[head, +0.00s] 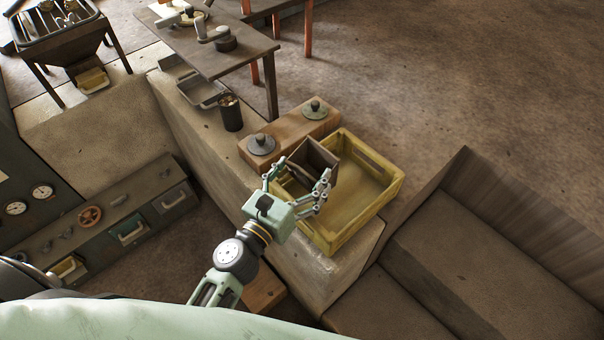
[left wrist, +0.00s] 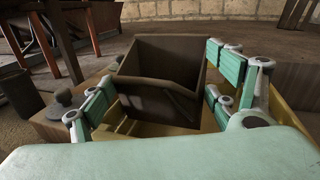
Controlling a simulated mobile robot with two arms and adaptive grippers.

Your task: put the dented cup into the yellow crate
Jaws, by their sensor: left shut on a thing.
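The dented cup (head: 316,160) is a dark brown, open, box-shaped cup with a bar across its front; it fills the middle of the left wrist view (left wrist: 160,60). My left gripper (head: 297,176) is shut on it, with green fingers on both sides, also in the left wrist view (left wrist: 160,88). The yellow crate (head: 366,215) stands on the stone ledge, open at the top. The cup is over the crate's left part, tilted; I cannot tell how far its underside is from the crate floor. The crate's right part looks empty. My right gripper is not in view.
A wooden block (head: 290,133) with two dark knobbed lids lies against the crate's far left side. A black canister (head: 231,114) and grey trays (head: 203,92) stand farther along the ledge. A table (head: 218,57) is behind. Steps (head: 480,260) descend at right.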

